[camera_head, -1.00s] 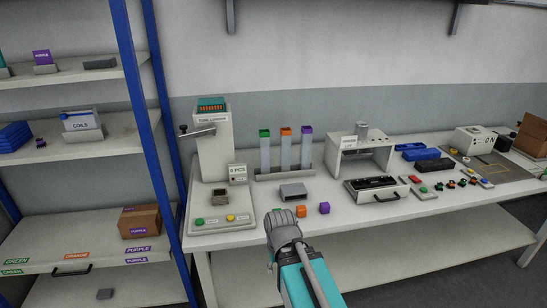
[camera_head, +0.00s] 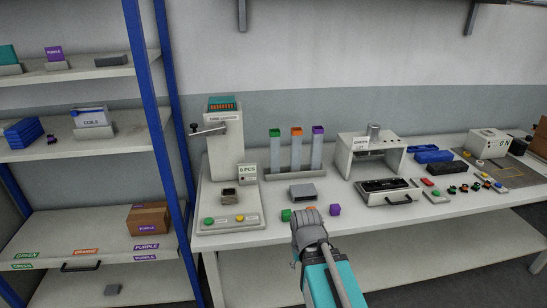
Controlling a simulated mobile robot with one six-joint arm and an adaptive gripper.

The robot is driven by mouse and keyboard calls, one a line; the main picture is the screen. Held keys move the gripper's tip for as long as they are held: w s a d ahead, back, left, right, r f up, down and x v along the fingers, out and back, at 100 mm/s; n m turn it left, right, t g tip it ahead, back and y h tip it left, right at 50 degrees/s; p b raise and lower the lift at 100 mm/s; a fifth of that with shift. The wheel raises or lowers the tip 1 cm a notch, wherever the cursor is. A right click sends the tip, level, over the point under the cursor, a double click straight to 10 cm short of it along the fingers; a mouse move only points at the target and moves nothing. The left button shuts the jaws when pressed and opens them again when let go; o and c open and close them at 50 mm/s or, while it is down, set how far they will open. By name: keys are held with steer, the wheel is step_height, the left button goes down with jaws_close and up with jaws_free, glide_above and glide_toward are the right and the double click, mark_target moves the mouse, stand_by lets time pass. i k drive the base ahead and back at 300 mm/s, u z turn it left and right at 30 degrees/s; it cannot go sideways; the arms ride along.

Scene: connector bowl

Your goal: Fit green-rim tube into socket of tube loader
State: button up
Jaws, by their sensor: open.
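The green-rim tube (camera_head: 276,151) stands upright in the rack, leftmost of three tubes, beside an orange-rim tube (camera_head: 296,148) and a purple-rim tube (camera_head: 316,147). The tube loader (camera_head: 223,143) is a tall white machine at the left end of the table, with a teal block in its top and a side lever. A dark-topped square socket (camera_head: 229,196) sits on its base. A small sign beside it seems to read 0 PCS. My gripper (camera_head: 306,218) is in front of the table's front edge, seen from behind; its fingertips are mostly hidden. It appears empty.
A grey box (camera_head: 303,193) lies before the rack. A white press-like station (camera_head: 370,152) stands to the right. Shelving with blue posts is at the left.

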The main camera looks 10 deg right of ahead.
mark_target(230, 185)
steer(key=z, duration=0.05)
steer(key=i, duration=1)
steer(key=u, duration=0.05)
